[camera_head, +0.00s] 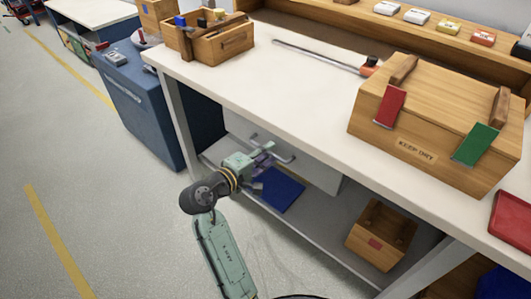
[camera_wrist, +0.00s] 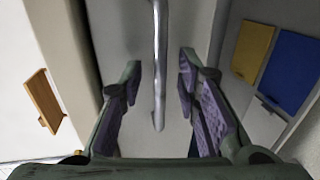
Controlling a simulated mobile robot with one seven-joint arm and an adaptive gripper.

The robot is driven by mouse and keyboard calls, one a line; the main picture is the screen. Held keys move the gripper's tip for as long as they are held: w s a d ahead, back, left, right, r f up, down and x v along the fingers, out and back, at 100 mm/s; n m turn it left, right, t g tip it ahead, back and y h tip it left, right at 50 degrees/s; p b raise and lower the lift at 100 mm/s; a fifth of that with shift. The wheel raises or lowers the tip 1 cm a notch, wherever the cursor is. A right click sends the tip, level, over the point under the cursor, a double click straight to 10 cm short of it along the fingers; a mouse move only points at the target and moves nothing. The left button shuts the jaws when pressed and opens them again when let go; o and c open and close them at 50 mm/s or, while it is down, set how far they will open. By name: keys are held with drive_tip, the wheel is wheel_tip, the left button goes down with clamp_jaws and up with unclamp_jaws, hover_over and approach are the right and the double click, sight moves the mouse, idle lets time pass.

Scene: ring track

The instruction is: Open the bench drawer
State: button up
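The bench drawer has a pale grey front (camera_head: 318,173) under the white bench top (camera_head: 285,85), and it also fills the middle of the wrist view (camera_wrist: 180,30). Its metal bar handle (camera_head: 283,158) is partly hidden by my gripper (camera_head: 266,168) in the head view. In the wrist view, the handle (camera_wrist: 158,60) runs down between the two purple-padded fingers of my gripper (camera_wrist: 160,82). The fingers are open, one on each side of the bar, with visible gaps on both sides. I cannot tell whether the drawer is fully closed.
A blue mat or bin (camera_head: 281,192) and a small wooden box (camera_head: 376,238) are on the lower shelf (camera_head: 320,238). A large wooden box (camera_head: 430,125) and a wooden tool caddy (camera_head: 212,43) stand on the bench. A blue cabinet (camera_head: 140,105) is at left. The left floor is clear.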

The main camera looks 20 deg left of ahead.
drive_tip(key=shift+c, duration=0.2)
clamp_jaws()
idle(0.7)
